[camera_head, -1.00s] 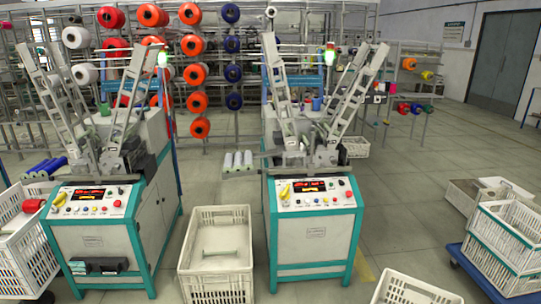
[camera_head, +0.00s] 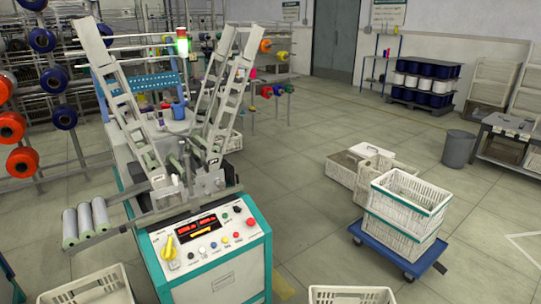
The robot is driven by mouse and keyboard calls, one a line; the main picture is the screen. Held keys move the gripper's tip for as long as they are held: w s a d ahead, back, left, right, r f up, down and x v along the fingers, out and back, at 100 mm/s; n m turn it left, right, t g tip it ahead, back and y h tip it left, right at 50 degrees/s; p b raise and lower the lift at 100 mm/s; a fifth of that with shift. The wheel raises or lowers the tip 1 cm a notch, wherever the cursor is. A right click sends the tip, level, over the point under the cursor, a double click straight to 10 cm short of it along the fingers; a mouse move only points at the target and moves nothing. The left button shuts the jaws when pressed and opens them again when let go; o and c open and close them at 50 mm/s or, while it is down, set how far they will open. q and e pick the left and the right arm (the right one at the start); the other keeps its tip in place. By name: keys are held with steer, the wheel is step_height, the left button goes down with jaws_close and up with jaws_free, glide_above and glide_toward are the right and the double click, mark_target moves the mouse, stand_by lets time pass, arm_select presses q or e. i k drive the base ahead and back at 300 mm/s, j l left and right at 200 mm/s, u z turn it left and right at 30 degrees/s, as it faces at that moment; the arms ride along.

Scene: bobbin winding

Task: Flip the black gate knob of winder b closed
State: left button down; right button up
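One winder (camera_head: 215,255) stands front left of centre, with a white and teal cabinet. I cannot read a letter marking it as winder b. Its sloped panel carries a yellow knob (camera_head: 168,247), red digit displays, small buttons and a red button. Dark mechanism parts (camera_head: 185,175) sit above the panel, between the feet of two tall grey ladder-like chutes. I cannot tell which small dark part is the black gate knob, nor whether it is open or closed. Neither of my grippers is in view.
Grey-white rolls (camera_head: 85,221) lie on a shelf at the winder's left. White crates stand on a blue cart (camera_head: 380,247) at right, with another crate (camera_head: 352,295) at the bottom edge. A grey bin (camera_head: 458,149) stands farther right. Floor between winder and cart is clear.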

mark_target(205, 166)
steer(key=i+j+z, duration=0.4)
steer(key=j, duration=0.15)
steer(key=i+j+z, duration=0.2)
steer(key=j+z, duration=0.2)
steer(key=j, duration=0.2)
steer(key=i+j+z, duration=0.2)
steer(key=j, duration=0.15)
